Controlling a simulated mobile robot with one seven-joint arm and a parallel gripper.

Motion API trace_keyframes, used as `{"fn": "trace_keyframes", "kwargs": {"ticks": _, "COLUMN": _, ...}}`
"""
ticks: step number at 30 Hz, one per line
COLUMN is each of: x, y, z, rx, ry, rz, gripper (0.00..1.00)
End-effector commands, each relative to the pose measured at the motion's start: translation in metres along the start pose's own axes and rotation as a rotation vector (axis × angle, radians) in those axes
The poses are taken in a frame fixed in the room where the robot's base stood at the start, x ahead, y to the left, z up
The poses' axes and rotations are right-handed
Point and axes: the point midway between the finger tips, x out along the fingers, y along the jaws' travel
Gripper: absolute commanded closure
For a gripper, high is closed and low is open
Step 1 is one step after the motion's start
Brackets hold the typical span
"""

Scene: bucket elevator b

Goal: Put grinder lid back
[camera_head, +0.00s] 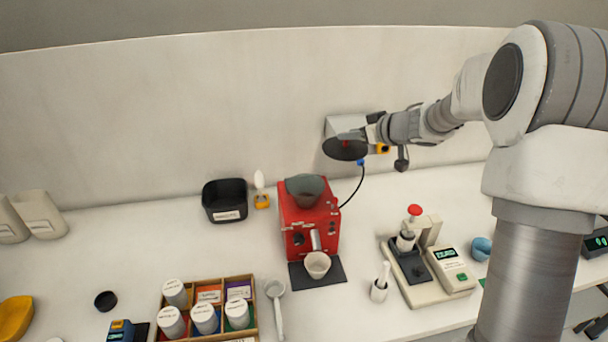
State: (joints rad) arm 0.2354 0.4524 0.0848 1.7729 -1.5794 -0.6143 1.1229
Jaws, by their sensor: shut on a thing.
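The grinder (309,222) is a red machine standing against the back of the counter. Its dark grey hopper (307,189) on top is open, with no lid on it. The lid (341,151) is a dark round disc with a small red knob. My gripper (361,136) is shut on the lid and holds it in the air, above and to the right of the hopper, in front of the wall. The lid is apart from the grinder. The contact between fingers and knob is small and partly hidden in this view.
A white cup (317,264) stands at the grinder's front on a dark mat (334,273). A black bin (225,200) is to the left. A black cable (354,188) runs up the wall beside the grinder. A device with a red knob (414,211) stands to the right.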

Motion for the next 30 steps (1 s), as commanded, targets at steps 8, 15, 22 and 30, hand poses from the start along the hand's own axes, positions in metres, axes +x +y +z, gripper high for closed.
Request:
{"fn": "trace_keyframes", "kwargs": {"ticks": 8, "x": 0.058, "y": -0.051, "z": 0.018, "rx": -0.001, "ry": -0.002, "rz": -0.006, "gripper": 1.0}}
{"fn": "trace_keyframes", "kwargs": {"ticks": 15, "x": 0.085, "y": -0.076, "z": 0.023, "rx": -0.002, "ry": 0.0, "rz": -0.003, "gripper": 1.0}}
{"fn": "trace_keyframes", "kwargs": {"ticks": 22, "x": 0.099, "y": -0.078, "z": 0.045, "rx": 0.001, "ry": -0.003, "rz": -0.001, "gripper": 1.0}}
{"fn": "trace_keyframes", "kwargs": {"ticks": 30, "x": 0.106, "y": -0.078, "z": 0.058, "rx": 0.0, "ry": 0.0, "rz": -0.001, "gripper": 1.0}}
